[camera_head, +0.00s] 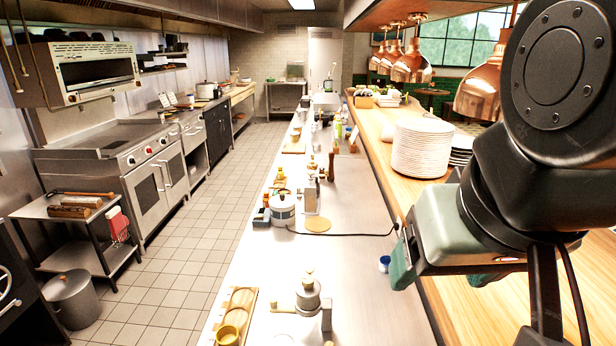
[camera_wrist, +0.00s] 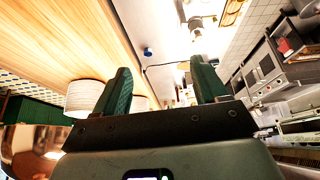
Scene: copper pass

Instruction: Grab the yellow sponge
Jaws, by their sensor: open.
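I cannot pick out a yellow sponge with certainty in either view. Small yellowish items (camera_head: 280,180) stand along the steel counter (camera_head: 345,290) in the head view, too small to identify. My gripper (camera_head: 403,262) is above the right side of the counter, near the wooden ledge. In the wrist view my gripper (camera_wrist: 163,78) shows two green padded fingers spread apart with nothing between them. My arm hides part of the right side of the head view.
A stack of white plates (camera_head: 422,148) stands on the wooden ledge (camera_head: 380,125), below copper lamps (camera_head: 412,66). A small blue cup (camera_head: 384,264) is close to my gripper.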

